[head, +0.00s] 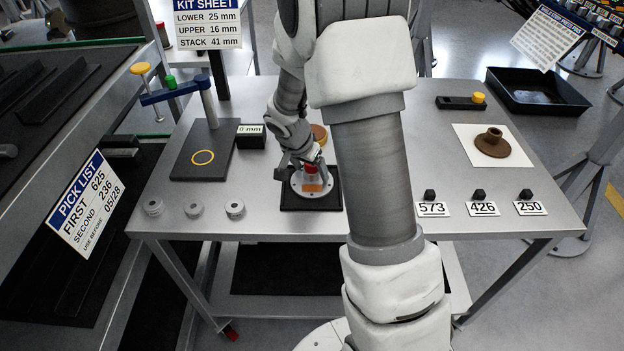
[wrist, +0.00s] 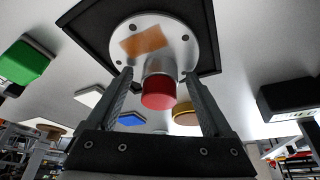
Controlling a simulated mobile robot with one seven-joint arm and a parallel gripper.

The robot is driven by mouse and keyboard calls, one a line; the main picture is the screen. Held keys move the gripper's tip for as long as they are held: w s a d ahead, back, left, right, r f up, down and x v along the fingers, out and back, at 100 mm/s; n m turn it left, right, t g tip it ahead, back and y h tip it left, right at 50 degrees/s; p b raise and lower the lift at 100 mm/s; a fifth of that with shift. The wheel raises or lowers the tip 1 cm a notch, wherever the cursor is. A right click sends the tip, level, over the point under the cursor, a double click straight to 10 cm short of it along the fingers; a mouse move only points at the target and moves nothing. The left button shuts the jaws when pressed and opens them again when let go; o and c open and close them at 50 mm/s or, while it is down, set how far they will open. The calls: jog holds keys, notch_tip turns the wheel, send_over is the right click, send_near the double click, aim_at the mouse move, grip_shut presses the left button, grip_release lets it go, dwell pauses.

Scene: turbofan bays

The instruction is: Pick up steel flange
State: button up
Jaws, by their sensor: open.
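The steel flange (head: 325,189) is a pale round disc with bolt holes and an orange patch, lying on a black square pad (head: 331,205) at the table's middle. In the wrist view, the flange (wrist: 178,30) has a metal neck with a red cap. My gripper (head: 304,167) is over the flange. In the wrist view, my gripper (wrist: 160,76) is open, with one finger on each side of the capped neck and visible gaps to both. My arm hides part of the area right of the pad.
A brown flange (head: 492,147) lies on a white sheet at right. Black tray (head: 538,98) stands behind it. Tags 573, 426 (head: 482,208) and 250 line the right front. A dark stand plate (head: 203,165) and several small steel rings (head: 194,209) are left. A brown round piece (head: 319,132) sits behind my gripper.

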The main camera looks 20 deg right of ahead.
grip_shut()
dwell(0.3)
jog(key=shift+r, duration=0.1)
dwell(1.0)
